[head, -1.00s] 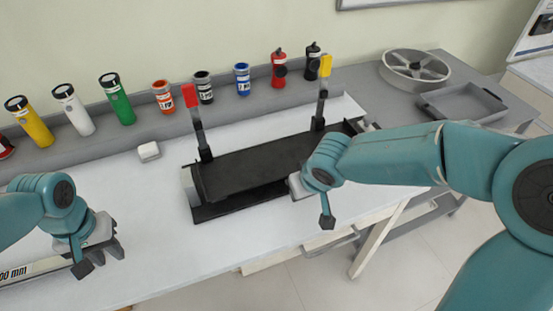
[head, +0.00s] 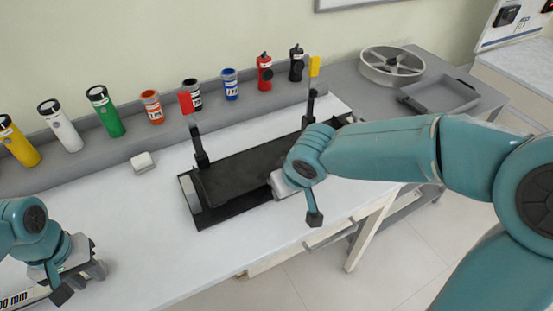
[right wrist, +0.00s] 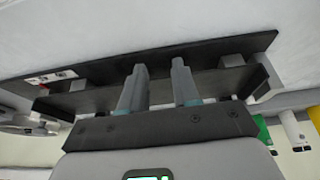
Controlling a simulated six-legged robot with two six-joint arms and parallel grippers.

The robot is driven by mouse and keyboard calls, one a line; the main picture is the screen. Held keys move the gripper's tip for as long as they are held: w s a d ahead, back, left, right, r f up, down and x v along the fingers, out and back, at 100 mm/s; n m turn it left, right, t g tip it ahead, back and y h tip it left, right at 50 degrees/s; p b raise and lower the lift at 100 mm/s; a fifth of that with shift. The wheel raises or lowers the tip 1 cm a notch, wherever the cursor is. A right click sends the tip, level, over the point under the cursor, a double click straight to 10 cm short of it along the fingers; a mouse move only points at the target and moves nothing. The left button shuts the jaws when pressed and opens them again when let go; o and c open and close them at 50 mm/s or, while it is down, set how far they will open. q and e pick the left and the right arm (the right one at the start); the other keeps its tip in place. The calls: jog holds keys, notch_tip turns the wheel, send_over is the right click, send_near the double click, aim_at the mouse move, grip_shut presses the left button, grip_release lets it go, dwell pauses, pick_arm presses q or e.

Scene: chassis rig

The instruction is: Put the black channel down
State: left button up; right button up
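The black channel (head: 245,168) lies lengthwise over a flat black base plate (head: 222,216) on the white bench, between a red-handled clamp (head: 186,103) and a yellow-handled clamp (head: 314,66). In the right wrist view the channel (right wrist: 85,100) shows a gap and pale blocks between it and the plate. My right gripper (right wrist: 160,66) is at the channel's front side; its two fingers stand apart in front of the channel's dark face. Whether they hold it is unclear. My left gripper (head: 82,283) is away at the lower left, its fingertips too unclear to judge.
A small white block (head: 143,161) lies left of the fixture. Torches (head: 105,112) and several coloured canisters (head: 230,84) line the back ledge. A spoked wheel (head: 391,66) and a grey tray (head: 440,96) are on the right-hand table. The left bench is mostly clear.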

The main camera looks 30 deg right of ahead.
pick_arm(q)
jog(key=shift+d, duration=0.15)
pick_arm(e)
jog(key=v, duration=0.8)
jog(key=shift+s+d+r, duration=0.25)
jog(key=shift+d+r, duration=0.05)
jog(key=shift+d, duration=0.05)
jog(key=shift+w, duration=0.1)
pick_arm(q)
jog(key=shift+s, duration=0.15)
